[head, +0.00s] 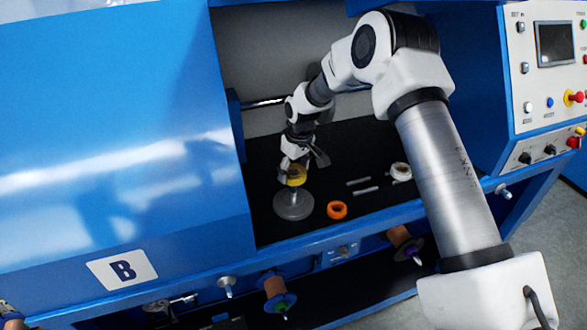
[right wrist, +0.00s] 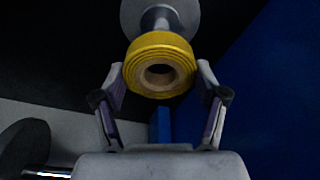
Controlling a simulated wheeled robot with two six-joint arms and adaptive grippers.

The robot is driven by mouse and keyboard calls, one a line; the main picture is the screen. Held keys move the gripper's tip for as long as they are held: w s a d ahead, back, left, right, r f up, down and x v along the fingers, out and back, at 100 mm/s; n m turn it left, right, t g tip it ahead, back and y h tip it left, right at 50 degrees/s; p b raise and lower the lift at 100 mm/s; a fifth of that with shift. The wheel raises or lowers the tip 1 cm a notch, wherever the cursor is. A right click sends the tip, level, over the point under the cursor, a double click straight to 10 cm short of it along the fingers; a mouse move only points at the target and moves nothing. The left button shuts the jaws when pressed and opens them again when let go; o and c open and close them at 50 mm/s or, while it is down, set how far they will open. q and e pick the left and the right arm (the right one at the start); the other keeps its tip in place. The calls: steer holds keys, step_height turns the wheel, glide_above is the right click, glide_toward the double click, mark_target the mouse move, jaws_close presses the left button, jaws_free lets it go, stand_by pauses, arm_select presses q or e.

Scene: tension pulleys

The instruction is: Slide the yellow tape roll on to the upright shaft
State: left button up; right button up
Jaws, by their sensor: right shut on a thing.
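The yellow tape roll (head: 297,176) is held by my right gripper (head: 297,169) above a round grey base (head: 293,207). In the right wrist view the yellow roll (right wrist: 160,50) sits between the two fingers of my right gripper (right wrist: 160,80), with its brown core facing the camera. The upright grey shaft (right wrist: 158,16) shows beyond the roll, rising from its round base (right wrist: 192,12). The inside of the core is dark, so I cannot tell whether the shaft's tip is in it. My left gripper is out of view.
An orange roll (head: 337,210) and a white roll (head: 401,171) lie on the black surface (head: 340,150) to the right, with two grey rods (head: 366,190) between. A blue panel (head: 120,130) walls off the left. A control panel (head: 550,80) stands at right.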

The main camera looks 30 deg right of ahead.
steer(key=shift+f, duration=0.1)
steer(key=shift+p, duration=0.45)
stand_by(0.6)
steer(key=shift+f, duration=0.15)
steer(key=shift+f+b, duration=0.65)
steer(key=shift+f, duration=0.65)
stand_by(0.4)
steer(key=shift+f, duration=0.2)
steer(key=shift+f+b, duration=0.6)
steer(key=shift+f, duration=0.75)
steer(key=shift+f, duration=0.1)
stand_by(0.4)
